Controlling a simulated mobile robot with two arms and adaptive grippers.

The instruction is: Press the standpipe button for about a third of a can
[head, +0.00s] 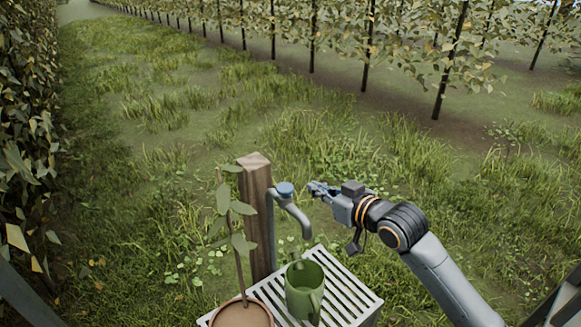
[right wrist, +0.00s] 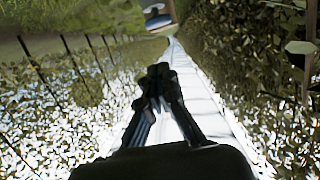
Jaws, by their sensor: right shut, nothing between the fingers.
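The standpipe is a grey pipe with a curved tap (head: 294,212), fixed beside a wooden post (head: 257,215). Its round blue button (head: 285,188) sits on top of the tap. A green can (head: 304,291) stands upright on a slatted grate (head: 350,289), below the spout. I see no clear water stream, and the water level is hidden. My right gripper (head: 313,188) is shut and empty, just right of the button, with a small gap visible. In the right wrist view its closed fingers (right wrist: 160,78) point towards a partly cut-off blue and brown shape at the top. My left gripper is not in view.
A potted seedling (head: 239,235) in a brown pot (head: 243,315) stands left of the can, its leaves close to the post. A leafy hedge (head: 25,130) runs along the left. Grass lies open behind, with rows of trees (head: 365,50) further back.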

